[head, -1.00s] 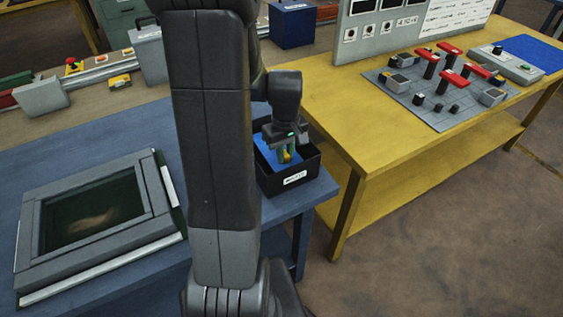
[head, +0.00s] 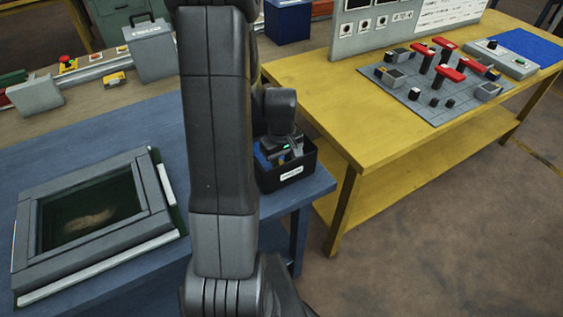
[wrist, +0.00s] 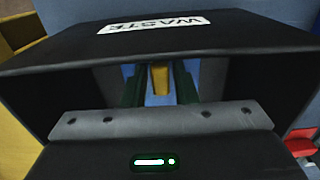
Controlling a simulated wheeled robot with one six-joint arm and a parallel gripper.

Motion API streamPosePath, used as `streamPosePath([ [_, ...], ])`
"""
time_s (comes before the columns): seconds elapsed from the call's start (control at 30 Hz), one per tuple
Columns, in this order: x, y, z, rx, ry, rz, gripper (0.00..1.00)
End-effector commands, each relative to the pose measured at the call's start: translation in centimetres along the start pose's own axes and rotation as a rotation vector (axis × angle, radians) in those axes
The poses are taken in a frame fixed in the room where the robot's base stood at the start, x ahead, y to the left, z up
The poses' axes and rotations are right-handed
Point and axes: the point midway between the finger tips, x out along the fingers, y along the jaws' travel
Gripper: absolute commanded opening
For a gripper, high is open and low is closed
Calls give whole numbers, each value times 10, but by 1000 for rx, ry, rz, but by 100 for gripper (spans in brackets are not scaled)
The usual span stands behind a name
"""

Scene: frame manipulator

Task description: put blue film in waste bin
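The black waste bin (head: 297,171) stands on the right end of the blue table; its WASTE label (wrist: 155,24) shows in the wrist view. My gripper (wrist: 159,88) points down inside the bin. Its two green fingers stand on either side of a yellow tab (wrist: 160,79), with strips of blue showing between the tab and each finger, so the gripper looks open. The blue film (head: 263,163) is in the bin, partly hidden by my arm and gripper. In the wrist view, blue shows behind the fingers.
A grey frame with a dark window (head: 90,215) lies on the blue table (head: 110,130) at left. A yellow table (head: 330,100) with a grey board of red-handled parts (head: 435,85) stands close to the right of the bin. A grey box (head: 150,48) stands behind.

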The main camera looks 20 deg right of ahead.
Motion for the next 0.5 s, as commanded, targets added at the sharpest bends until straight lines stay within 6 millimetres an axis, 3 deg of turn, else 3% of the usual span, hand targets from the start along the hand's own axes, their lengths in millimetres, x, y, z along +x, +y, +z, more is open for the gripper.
streamPosePath([
  [0.3, -1, 0, 0, 0, -1, -1, 37],
  [0.5, -19, 0, -1, 0, 2, 1, 37],
])
